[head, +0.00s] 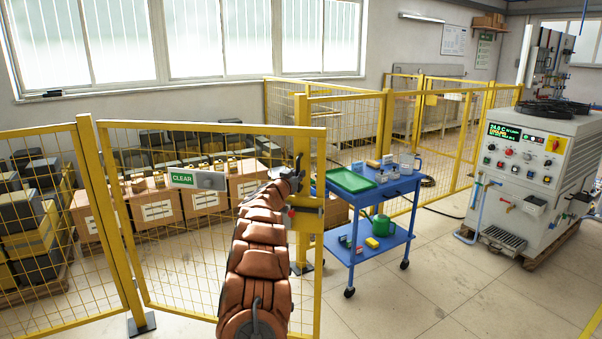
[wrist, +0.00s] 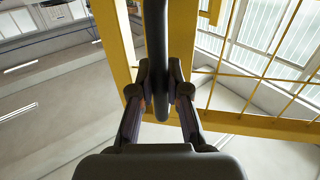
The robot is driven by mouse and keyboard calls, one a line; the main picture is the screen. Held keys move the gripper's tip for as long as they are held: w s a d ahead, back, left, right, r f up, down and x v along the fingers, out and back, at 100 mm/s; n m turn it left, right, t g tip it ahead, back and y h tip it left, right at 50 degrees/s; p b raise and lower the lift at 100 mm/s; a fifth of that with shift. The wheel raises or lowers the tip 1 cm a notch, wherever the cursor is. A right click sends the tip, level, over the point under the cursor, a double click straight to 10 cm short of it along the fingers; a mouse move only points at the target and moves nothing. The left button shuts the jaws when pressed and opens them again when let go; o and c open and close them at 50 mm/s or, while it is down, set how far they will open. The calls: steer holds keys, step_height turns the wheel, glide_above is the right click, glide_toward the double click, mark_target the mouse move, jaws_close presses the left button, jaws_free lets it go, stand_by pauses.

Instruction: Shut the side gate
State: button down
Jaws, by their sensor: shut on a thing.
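The side gate (head: 215,180) is a yellow-framed mesh panel with a green CLEAR sign (head: 182,178). It hangs from a post at its left. Its free right edge stands on my side of a yellow fence post (head: 301,250), so it looks ajar. My gripper (head: 296,175) is at the upper right of the gate. In the wrist view my gripper (wrist: 160,92) is shut on a dark upright bar handle (wrist: 156,35), beside the yellow frame (wrist: 118,45). A yellow latch piece with a red part (head: 300,206) sits below the gripper, partly hidden by my arm.
A blue cart (head: 375,252) with a green tray stands right of the gate. The white heater cabinet (head: 530,165) is farther right. Cardboard boxes (head: 155,208) and dark crates lie behind the gate. Floor is clear in front of the cart.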

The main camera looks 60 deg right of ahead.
steer(key=shift+w+d+r+n+t+p, duration=0.15)
steer(key=shift+w+d+n+t+p, duration=0.2)
steer(key=shift+w, duration=0.3)
steer(key=c, duration=1.3)
jaws_free()
steer(key=shift+o, duration=0.6)
steer(key=shift+s, duration=0.1)
steer(key=shift+o, duration=0.2)
steer(key=shift+s+d, duration=0.25)
steer(key=shift+s, duration=0.05)
steer(key=shift+a, duration=0.1)
steer(key=shift+a+f, duration=0.2)
steer(key=shift+a, duration=0.2)
steer(key=v, duration=1.1)
steer(key=shift+r, duration=0.2)
